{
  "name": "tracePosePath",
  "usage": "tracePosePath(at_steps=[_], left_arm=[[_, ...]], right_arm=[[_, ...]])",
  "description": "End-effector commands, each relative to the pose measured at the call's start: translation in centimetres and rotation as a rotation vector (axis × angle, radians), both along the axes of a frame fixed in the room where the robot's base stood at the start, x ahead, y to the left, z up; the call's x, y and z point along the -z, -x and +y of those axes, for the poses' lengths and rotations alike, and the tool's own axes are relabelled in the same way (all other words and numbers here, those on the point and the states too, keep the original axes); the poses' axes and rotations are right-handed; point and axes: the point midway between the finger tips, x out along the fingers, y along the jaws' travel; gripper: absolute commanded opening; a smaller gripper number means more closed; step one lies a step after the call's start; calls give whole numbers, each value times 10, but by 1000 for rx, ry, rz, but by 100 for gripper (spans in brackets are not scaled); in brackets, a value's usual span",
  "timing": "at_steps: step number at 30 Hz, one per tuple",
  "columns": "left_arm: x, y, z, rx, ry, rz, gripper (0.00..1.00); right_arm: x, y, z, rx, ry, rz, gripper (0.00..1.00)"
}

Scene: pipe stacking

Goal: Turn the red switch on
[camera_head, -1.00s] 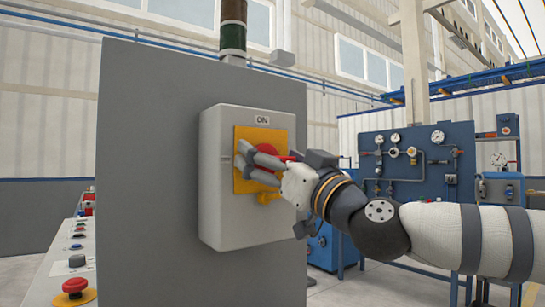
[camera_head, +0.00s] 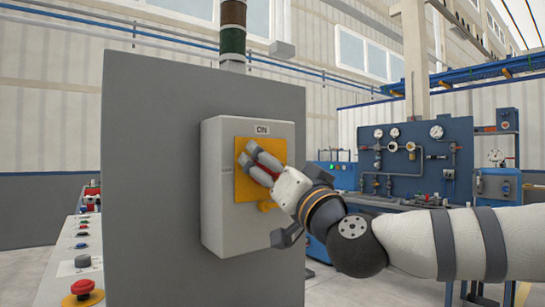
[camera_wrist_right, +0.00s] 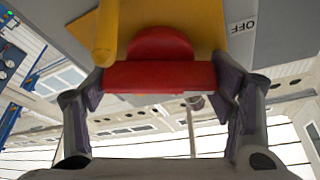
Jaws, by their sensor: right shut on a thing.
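The red switch (camera_wrist_right: 160,76) is a red knob with a bar handle on a yellow plate (camera_head: 246,188). The plate sits on a light grey box (camera_head: 221,228) with an "ON" label (camera_head: 261,130) above it. My right gripper (camera_head: 250,156) is shut on the handle, its fingers tilted up and to the left. In the head view the fingers hide most of the switch. In the wrist view the handle lies between both fingers, and an "OFF" label (camera_wrist_right: 243,27) shows beside the plate. My left gripper is not in view.
The box is fixed to a tall grey cabinet (camera_head: 150,170). A yellow part (camera_head: 266,206) sticks out low on the plate, close to my gripper. A console with several buttons (camera_head: 82,288) stands at left. A blue gauge panel (camera_head: 425,170) stands behind my right arm.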

Motion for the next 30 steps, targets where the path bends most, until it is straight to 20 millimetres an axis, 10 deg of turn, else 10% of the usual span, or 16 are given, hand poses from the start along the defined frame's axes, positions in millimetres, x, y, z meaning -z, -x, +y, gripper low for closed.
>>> tracePosePath(at_steps=[28,29,30], left_arm=[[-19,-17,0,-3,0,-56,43],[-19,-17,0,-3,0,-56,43],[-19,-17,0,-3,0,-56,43]], right_arm=[[-1,0,-1,0,-169,119,48],[-1,0,-1,0,-169,119,81],[-1,-1,-1,0,-169,119,90]])
